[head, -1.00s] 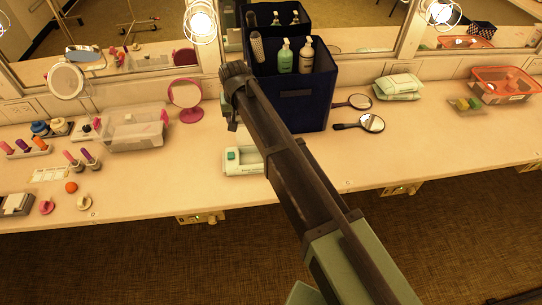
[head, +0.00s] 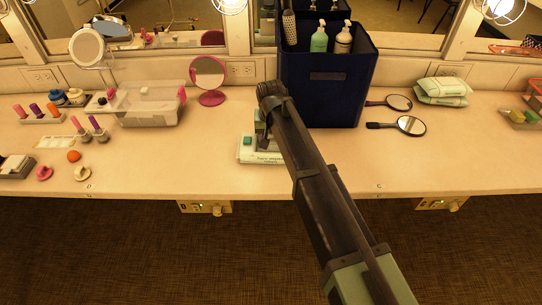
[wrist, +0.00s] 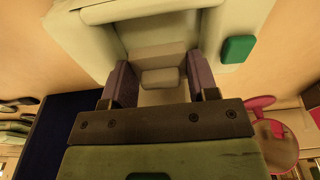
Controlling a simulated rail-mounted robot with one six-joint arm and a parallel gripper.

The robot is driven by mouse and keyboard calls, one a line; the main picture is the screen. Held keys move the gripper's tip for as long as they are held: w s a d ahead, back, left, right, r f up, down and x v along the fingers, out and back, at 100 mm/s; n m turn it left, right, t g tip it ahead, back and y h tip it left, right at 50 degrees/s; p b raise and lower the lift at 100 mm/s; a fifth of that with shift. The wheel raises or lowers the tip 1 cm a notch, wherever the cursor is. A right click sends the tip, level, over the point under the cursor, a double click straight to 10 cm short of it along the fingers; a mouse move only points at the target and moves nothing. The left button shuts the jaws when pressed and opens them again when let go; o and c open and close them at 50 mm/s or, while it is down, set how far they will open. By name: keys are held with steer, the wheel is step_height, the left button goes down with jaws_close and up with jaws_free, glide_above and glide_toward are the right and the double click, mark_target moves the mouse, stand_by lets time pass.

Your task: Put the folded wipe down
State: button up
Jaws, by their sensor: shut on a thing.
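My gripper (wrist: 161,84) is shut on a small pale block, which looks like the folded wipe (wrist: 161,78), held between two dark purple-grey fingers in the wrist view. Behind it is a white box (wrist: 222,82) with a recessed middle and a green tab (wrist: 238,48). In the head view the white box (head: 262,157) sits near the counter's front edge, and my arm hides part of it. I cannot tell whether the wipe touches the box.
A pink round mirror (head: 208,76) and a clear tub (head: 148,108) are to the left. Two hand mirrors (head: 409,125) lie right. The counter (head: 180,160) is clear left of the box.

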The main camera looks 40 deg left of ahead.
mark_target(271, 139)
step_height(271, 139, down, 4)
steer(key=b, duration=0.4)
steer(key=shift+f, duration=0.2)
steer(key=shift+r, duration=0.25)
steer(key=shift+f, duration=0.15)
steer(key=o, duration=0.6)
steer(key=shift+c, duration=0.2)
steer(key=r+p, duration=0.8)
steer(key=s+d+r+p, duration=0.1)
steer(key=r+p, duration=0.3)
steer(key=shift+r, duration=0.25)
steer(key=shift+s+f, duration=0.1)
